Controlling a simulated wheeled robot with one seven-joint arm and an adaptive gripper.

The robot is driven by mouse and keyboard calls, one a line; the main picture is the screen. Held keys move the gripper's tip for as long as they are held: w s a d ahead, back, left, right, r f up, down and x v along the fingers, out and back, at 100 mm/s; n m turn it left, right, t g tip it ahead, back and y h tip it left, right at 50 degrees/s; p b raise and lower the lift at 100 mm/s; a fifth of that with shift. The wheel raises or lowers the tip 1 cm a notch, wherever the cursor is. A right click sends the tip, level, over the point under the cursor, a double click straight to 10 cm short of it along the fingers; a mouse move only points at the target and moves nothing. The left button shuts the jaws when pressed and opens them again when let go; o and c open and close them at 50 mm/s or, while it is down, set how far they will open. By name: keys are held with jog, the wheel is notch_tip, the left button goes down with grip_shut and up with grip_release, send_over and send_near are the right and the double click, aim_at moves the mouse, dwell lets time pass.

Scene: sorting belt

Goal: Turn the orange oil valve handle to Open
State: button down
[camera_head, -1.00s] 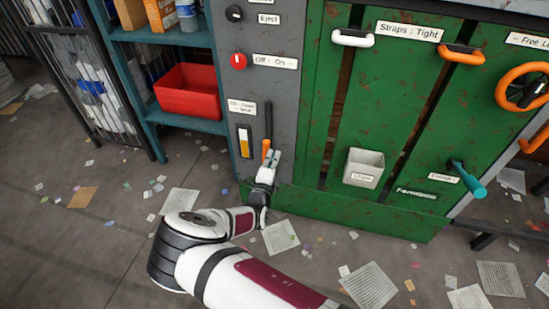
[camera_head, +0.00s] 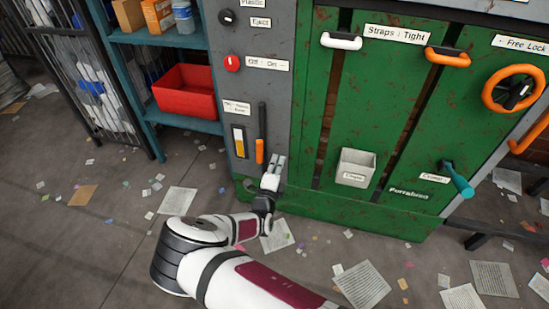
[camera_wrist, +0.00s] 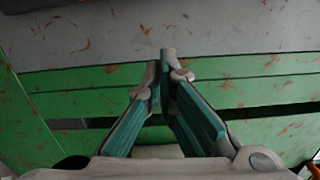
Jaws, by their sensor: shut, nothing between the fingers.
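The oil valve handle is an upright dark lever with an orange lower grip (camera_head: 260,151), on the grey panel (camera_head: 272,80) left of the green machine. A label (camera_head: 237,107) too small to read fully and a yellow-and-white gauge (camera_head: 239,142) sit to its left. My gripper (camera_head: 280,160) is just right of and slightly below the orange grip, apart from it in the picture. In the wrist view my gripper (camera_wrist: 167,55) has its fingertips together with nothing between them, in front of a grey surface. The handle does not show clearly in the wrist view.
A red bin (camera_head: 186,92) stands on the teal shelf (camera_head: 180,38) to the left. A grey box (camera_head: 357,167), a teal handle (camera_head: 459,180) and an orange wheel (camera_head: 513,90) are on the green machine (camera_head: 390,110). Papers litter the floor.

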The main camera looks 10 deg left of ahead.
jog(key=s+p, duration=0.2)
jog(key=s, duration=0.7)
jog(key=shift+s+a, duration=0.15)
jog(key=shift+a, duration=0.05)
